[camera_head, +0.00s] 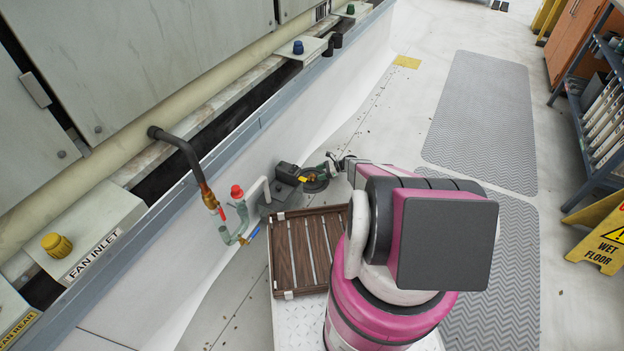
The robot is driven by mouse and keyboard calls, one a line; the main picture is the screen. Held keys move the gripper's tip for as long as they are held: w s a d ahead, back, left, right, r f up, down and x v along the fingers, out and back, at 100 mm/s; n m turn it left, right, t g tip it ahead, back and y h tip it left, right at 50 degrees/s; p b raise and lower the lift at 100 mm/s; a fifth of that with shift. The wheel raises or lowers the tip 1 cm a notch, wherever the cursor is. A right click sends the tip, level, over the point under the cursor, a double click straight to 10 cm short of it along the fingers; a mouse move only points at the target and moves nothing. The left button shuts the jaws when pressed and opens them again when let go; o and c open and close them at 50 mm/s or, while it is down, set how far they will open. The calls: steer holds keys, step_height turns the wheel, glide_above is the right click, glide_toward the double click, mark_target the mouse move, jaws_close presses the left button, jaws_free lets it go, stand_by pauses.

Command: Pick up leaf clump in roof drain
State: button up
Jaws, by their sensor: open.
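The roof drain (316,184) is a small dark round fitting on the pale floor, close to the foot of the low wall. My gripper (326,170) is at the drain, at the far end of my arm, and it is open. It is small in the view and partly overlaps the drain. Something yellowish (303,179) shows at the drain's left edge, but it is too small to tell if it is a leaf. I cannot make out the leaf clump clearly.
Pipes with a red-capped valve (237,192) stand by the wall. Grey mats (483,120), a shelf (601,125) and a wet floor sign (603,238) are to the right.

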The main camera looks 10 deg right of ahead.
mark_target(311, 176)
steer(key=x, duration=0.4)
steer(key=shift+d+f, duration=0.1)
steer(key=shift+f, duration=0.1)
steer(key=c, duration=1)
steer(key=shift+r, duration=0.15)
